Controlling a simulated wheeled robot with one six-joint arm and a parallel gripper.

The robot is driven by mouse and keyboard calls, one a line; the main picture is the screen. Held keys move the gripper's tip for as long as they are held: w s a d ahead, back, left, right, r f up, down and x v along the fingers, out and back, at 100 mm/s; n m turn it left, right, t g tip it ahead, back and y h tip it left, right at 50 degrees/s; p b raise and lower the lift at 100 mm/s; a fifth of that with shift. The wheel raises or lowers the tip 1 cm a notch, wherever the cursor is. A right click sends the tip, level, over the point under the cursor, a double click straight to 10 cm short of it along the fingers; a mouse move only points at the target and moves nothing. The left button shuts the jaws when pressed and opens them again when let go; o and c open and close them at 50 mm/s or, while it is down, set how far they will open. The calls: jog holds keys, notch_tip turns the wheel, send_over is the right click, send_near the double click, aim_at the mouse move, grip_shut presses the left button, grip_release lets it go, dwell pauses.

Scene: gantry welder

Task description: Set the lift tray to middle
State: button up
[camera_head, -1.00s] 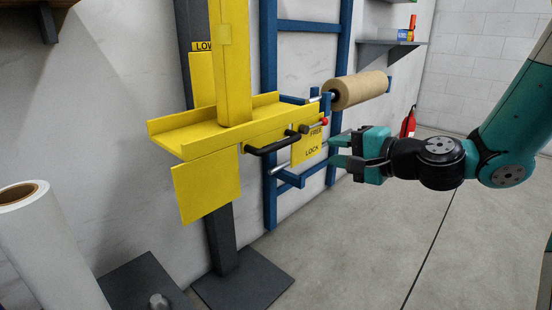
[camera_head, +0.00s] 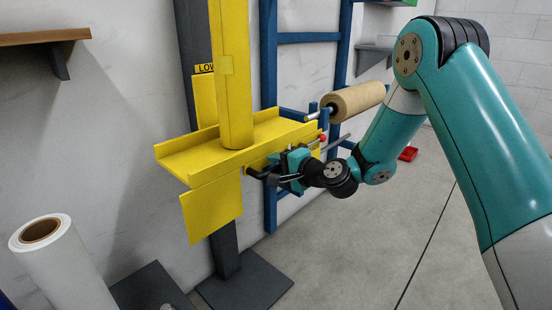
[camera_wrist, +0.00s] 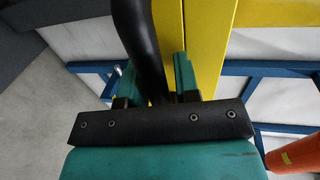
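My gripper (camera_head: 285,166) is at this handle. In the wrist view the black handle (camera_wrist: 143,45) runs between the two teal fingers (camera_wrist: 155,85), which look open around it; I cannot tell whether they touch it. A red-knobbed lever (camera_head: 322,138) shows just behind my gripper. The FREE/LOCK plate is mostly hidden by my gripper.
A blue rack (camera_head: 270,60) with a brown roll (camera_head: 358,101) stands right behind the tray. A white roll (camera_head: 70,270) stands at the lower left. A red object (camera_head: 408,153) is on the floor at right. The floor right of the post is clear.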

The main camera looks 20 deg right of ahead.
jog(key=shift+w+a, duration=0.15)
grip_shut()
notch_tip(320, 180, up, 45)
jog(key=p, duration=3.5)
jog(key=shift+r, duration=0.2)
jog(key=shift+w, duration=0.1)
